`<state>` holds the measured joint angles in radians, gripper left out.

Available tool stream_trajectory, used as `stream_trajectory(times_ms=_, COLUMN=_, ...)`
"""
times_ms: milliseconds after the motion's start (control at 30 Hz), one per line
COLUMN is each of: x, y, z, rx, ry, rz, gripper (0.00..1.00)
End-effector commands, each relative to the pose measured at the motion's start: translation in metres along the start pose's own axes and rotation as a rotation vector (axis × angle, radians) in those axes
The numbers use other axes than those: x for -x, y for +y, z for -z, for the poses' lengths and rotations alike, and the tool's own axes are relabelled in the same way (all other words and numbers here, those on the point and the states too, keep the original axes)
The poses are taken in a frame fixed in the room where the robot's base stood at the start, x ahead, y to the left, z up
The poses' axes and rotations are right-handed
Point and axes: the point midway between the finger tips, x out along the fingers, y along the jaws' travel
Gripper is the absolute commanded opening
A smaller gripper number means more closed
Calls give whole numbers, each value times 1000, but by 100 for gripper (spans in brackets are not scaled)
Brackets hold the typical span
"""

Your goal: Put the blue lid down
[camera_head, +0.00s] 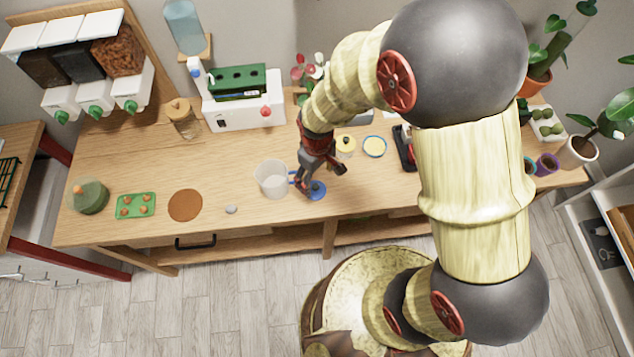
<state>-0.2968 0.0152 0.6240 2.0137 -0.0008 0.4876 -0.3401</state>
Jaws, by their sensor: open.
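The blue lid (317,190) is a small round disc lying on the wooden table, near its front edge. My gripper (321,180) is just above the lid with its fingers open, and it hides part of the lid. Whether a finger touches the lid cannot be told. A whitish translucent cup (272,179) stands upright just left of my gripper, with its top open.
Behind my gripper are a yellow-topped jar (345,146) and a blue-rimmed yellow disc (374,146). A grey stone (231,209), a brown round mat (185,205) and a green tray (136,205) lie to the left. The wooden table (150,165) has free room at left centre.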

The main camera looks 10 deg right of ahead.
Motion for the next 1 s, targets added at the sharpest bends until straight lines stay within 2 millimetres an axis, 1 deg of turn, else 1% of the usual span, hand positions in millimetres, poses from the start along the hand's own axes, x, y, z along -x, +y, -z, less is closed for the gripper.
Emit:
stream_trajectory(times_ms=33, x=12, y=0, z=1, rx=0, ry=3, rz=-1, gripper=70)
stream_trajectory(times_ms=100, x=23, y=0, z=1, rx=0, ry=3, rz=-1, gripper=70)
stream_trajectory(times_ms=200, x=35, y=0, z=0, rx=0, ry=0, rz=0, gripper=70)
stream_trajectory(times_ms=300, x=43, y=0, z=0, rx=0, ry=-1, rz=0, gripper=70)
stream_trajectory(times_ms=467, x=47, y=0, z=0, rx=0, ry=0, rz=0, gripper=70)
stream_trajectory(times_ms=567, x=57, y=3, z=-1, rx=-15, ry=13, rz=-5, gripper=70)
stream_trajectory(times_ms=667, x=88, y=12, z=-4, rx=-64, ry=52, rz=-19, gripper=70)
stream_trajectory(times_ms=700, x=107, y=17, z=-7, rx=-93, ry=77, rz=-27, gripper=70)
stream_trajectory(times_ms=767, x=138, y=24, z=-16, rx=-147, ry=116, rz=-41, gripper=70)
stream_trajectory(times_ms=800, x=159, y=29, z=-24, rx=-185, ry=146, rz=-51, gripper=70)
stream_trajectory(times_ms=867, x=190, y=34, z=-38, rx=-245, ry=190, rz=-66, gripper=70)
stream_trajectory(times_ms=900, x=210, y=36, z=-48, rx=-284, ry=219, rz=-76, gripper=70)
stream_trajectory(times_ms=967, x=236, y=39, z=-66, rx=-342, ry=263, rz=-91, gripper=70)
stream_trajectory(times_ms=1000, x=253, y=39, z=-78, rx=-381, ry=291, rz=-100, gripper=70)
